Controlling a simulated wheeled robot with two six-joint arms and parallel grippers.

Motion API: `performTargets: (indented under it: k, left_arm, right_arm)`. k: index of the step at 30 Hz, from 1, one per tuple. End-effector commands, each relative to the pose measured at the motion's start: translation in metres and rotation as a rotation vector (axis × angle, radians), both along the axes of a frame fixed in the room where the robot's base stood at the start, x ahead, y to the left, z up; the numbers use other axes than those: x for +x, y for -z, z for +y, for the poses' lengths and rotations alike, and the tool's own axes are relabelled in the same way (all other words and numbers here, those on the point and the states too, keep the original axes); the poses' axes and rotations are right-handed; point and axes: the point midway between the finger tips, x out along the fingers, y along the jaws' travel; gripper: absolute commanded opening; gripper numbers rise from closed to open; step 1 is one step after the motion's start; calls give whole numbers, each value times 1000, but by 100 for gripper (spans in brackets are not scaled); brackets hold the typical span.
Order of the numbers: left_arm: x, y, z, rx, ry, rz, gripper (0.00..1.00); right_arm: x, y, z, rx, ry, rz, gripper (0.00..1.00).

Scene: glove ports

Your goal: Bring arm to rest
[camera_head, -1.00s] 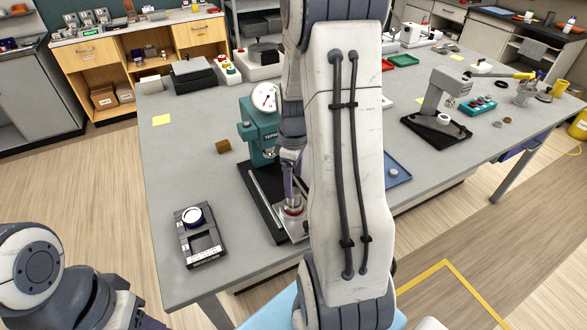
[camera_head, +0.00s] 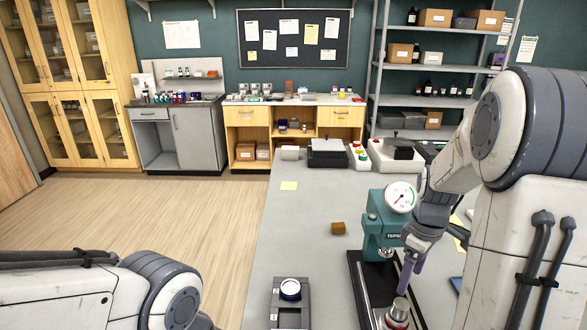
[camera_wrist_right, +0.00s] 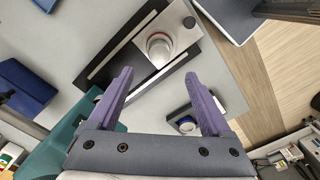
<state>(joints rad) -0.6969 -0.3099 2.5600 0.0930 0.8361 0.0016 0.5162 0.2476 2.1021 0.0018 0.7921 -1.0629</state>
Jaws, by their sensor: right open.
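My right gripper (camera_head: 408,275) is over the base of the teal press (camera_head: 384,228), just above a metal cylinder with a reddish band (camera_head: 398,309). In the right wrist view its purple fingers (camera_wrist_right: 160,90) are spread apart with nothing between them. The metal cylinder (camera_wrist_right: 160,47) stands on the press base plate beyond the fingertips, apart from them. My right arm reaches in from the right in the head view. My left arm shows at the lower left, and its gripper is out of the frame.
A dark fixture (camera_head: 291,303) holding a round blue-and-white piece stands left of the press. Open floor lies left of the table. Cabinets and shelves line the back wall.

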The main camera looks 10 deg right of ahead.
Motion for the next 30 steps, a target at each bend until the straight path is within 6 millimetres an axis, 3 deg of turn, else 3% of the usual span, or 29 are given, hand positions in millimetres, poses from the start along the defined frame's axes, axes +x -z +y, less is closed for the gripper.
performTargets:
  k: [2,5,10,15,18,24,30]
  left_arm:
    - [0,0,0,0,0,0,50]
    - [0,2,0,0,0,0,50]
    - [0,5,0,0,0,0,50]
    - [0,8,0,0,0,0,50]
    - [0,10,0,0,0,0,50]
    - [0,12,0,0,1,0,50]
    - [0,12,0,0,1,0,50]
  right_arm:
    - [3,-2,12,0,-9,-4,83]
    - [7,-8,49,3,-23,-11,83]
    - [-6,-21,147,18,-52,-26,83]
    - [-51,-28,233,45,-74,-30,83]
    - [-86,-29,268,60,-86,-27,83]
    - [-143,-28,302,83,-95,-12,83]
    - [-163,-27,308,89,-91,-4,83]
